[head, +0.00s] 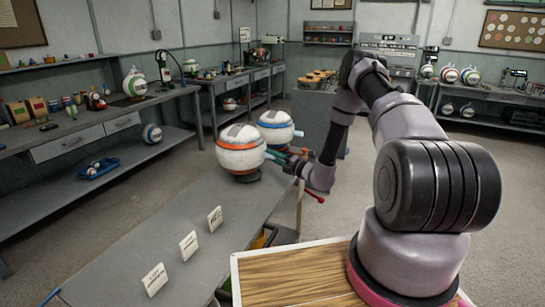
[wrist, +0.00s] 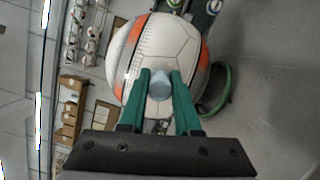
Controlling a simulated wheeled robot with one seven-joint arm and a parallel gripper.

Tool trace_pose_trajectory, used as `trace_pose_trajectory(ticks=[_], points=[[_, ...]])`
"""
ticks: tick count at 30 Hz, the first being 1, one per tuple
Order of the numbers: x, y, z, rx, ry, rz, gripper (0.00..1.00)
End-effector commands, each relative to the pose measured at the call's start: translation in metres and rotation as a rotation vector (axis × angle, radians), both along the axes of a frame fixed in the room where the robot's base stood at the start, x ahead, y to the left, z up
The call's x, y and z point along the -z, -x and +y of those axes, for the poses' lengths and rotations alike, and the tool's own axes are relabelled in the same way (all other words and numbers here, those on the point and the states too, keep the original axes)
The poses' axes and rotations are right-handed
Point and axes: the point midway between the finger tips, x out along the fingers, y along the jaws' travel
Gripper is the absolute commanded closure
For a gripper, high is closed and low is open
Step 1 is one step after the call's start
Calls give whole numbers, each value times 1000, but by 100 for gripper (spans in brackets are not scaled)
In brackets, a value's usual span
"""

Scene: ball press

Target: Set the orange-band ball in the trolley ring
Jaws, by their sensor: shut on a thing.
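The orange-band ball (head: 240,152) is white with an orange stripe and a grey patch on top. It is at the far end of the grey table, over a dark base (head: 244,177); I cannot tell if it rests there. My gripper (head: 277,156) is at its right side. In the wrist view the ball (wrist: 150,45) fills the upper middle, and my gripper's green fingers (wrist: 160,85) are shut on its pale blue knob (wrist: 158,84). A green ring (wrist: 226,88) shows partly behind the ball; I cannot tell if it is the trolley ring.
A blue-band ball (head: 278,126) is close behind the orange-band ball. Several white cards (head: 188,245) stand along the grey table top (head: 140,225), which is otherwise mostly clear. A wooden board (head: 290,278) is at the front. Workbenches with more balls line the walls.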

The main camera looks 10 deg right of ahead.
Motion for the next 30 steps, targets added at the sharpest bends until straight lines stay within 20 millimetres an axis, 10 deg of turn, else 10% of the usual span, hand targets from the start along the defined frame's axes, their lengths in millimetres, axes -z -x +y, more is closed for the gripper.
trace_pose_trajectory(ticks=[6, 7, 9, 22, 30], points=[[6, -1, 0, 0, -2, -1, 100], [6, 0, 0, 0, 0, 0, 57], [6, 0, 0, 0, 0, 0, 39], [-4, 0, 0, 0, 0, -1, 39], [2, 42, -37, 4, 0, 3, 39]])
